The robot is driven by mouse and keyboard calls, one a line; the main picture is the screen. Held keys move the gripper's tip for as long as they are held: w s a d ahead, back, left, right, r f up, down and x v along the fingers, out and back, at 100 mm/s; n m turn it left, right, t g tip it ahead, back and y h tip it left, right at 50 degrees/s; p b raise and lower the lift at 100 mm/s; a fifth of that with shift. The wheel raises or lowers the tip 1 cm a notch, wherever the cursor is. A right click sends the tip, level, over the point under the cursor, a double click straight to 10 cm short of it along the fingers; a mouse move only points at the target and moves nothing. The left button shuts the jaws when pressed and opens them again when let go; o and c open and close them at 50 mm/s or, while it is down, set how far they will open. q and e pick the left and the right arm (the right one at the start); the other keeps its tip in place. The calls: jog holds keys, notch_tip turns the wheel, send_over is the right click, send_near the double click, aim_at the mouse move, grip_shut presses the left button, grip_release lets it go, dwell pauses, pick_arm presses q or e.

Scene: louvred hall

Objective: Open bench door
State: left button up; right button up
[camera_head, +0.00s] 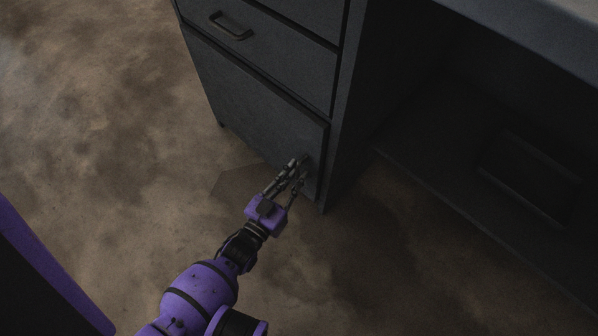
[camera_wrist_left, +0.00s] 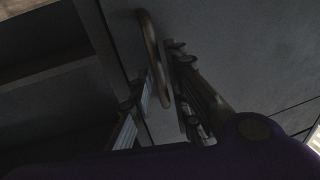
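The bench door (camera_head: 250,98) is the large dark grey panel below the drawers in the head view. It sits flush with the cabinet front and looks closed. Its handle (camera_wrist_left: 151,48) is a curved bar that shows in the wrist view. My left gripper (camera_head: 303,168) is at the lower right part of the door. In the wrist view the handle passes between the fingers of my left gripper (camera_wrist_left: 162,78), one on each side, very close to it. Whether both fingers press on the bar is too dark to tell. My right gripper is not in view.
A drawer (camera_head: 268,52) with a bar handle (camera_head: 231,26) is above the door. To the right is a dark open recess with a low shelf (camera_head: 440,160) under the bench top (camera_head: 555,35). The brown floor (camera_head: 110,130) left of and in front of the door is clear.

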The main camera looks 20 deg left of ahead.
pick_arm(q)
jog(key=shift+w+d, duration=0.1)
jog(key=shift+w, duration=0.7)
grip_shut()
jog(key=shift+s, duration=0.15)
